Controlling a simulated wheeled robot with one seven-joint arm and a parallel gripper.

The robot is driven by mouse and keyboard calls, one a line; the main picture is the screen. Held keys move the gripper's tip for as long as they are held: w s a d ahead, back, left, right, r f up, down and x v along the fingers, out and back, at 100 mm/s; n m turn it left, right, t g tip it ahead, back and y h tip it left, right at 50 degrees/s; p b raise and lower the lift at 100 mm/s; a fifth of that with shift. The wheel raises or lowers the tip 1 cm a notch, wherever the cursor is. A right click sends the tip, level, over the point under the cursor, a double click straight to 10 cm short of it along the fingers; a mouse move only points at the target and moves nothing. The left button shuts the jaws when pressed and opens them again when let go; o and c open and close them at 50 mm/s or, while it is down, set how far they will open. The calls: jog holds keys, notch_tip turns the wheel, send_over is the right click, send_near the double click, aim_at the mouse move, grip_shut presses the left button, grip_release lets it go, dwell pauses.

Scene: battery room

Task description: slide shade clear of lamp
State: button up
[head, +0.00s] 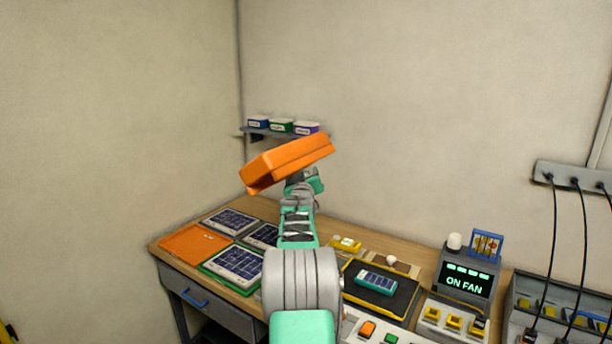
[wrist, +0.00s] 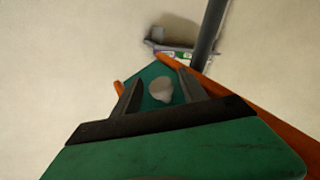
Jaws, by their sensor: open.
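A thick orange block (head: 290,160), which may be the shade, shows at the raised end of my arm, tilted in front of the wall. Its orange edge (wrist: 270,122) runs along the right of the wrist view. My gripper (wrist: 158,78) is open, its two grey fingers apart. Between them are a green surface and a pale rounded knob (wrist: 161,90); I cannot tell whether a finger touches either. A small white bulb-like piece (head: 391,260), perhaps the lamp, sits on a brown plate on the bench. I cannot tell for sure which items are shade and lamp.
A flat orange panel (head: 194,243) and several solar panels (head: 238,264) lie on the bench's left. A dark tray (head: 402,301) holds a small teal panel (head: 376,282). A console (head: 466,276) reads "ON FAN". A wall shelf (head: 270,131) carries small bins behind the orange block.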

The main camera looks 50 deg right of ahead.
grip_shut()
dwell(0.4)
dwell(0.9)
